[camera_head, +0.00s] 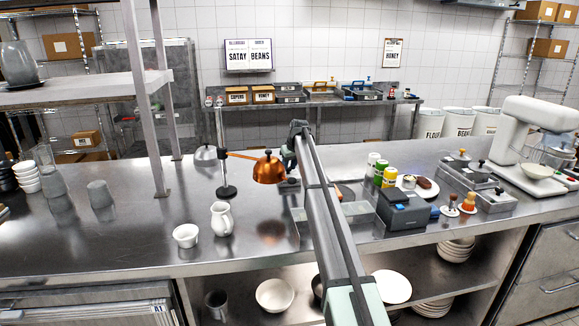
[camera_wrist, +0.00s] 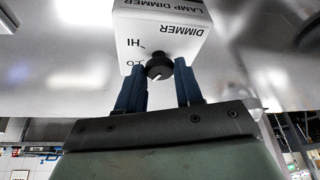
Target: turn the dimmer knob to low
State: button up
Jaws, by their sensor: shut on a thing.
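In the wrist view, the white lamp dimmer box (camera_wrist: 190,38) appears upside down, with DIMMER, HI and a partly hidden LO printed on it. Its round black knob (camera_wrist: 160,66) has a white pointer mark aimed at the lower left of the picture, on the LO side and away from HI. My gripper (camera_wrist: 161,72) has one blue finger on each side of the knob and is shut on it. In the head view, my gripper (camera_head: 300,130) is at the far end of my arm; the knob is hidden there.
A copper lamp (camera_head: 268,171) on a black stand (camera_head: 227,190) is just left of my arm. A white jug (camera_head: 221,218) and small bowl (camera_head: 186,235) stand nearer. A dark grey device (camera_head: 405,212) and several cans are at right.

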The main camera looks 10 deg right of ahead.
jog(key=shift+a+m+h, duration=0.15)
jog(key=shift+m+h, duration=0.55)
jog(key=shift+m, duration=1.1)
jog(key=o, duration=1)
jog(key=shift+o, duration=0.2)
jog(key=v, duration=1.3)
jog(key=shift+s+r, duration=0.3)
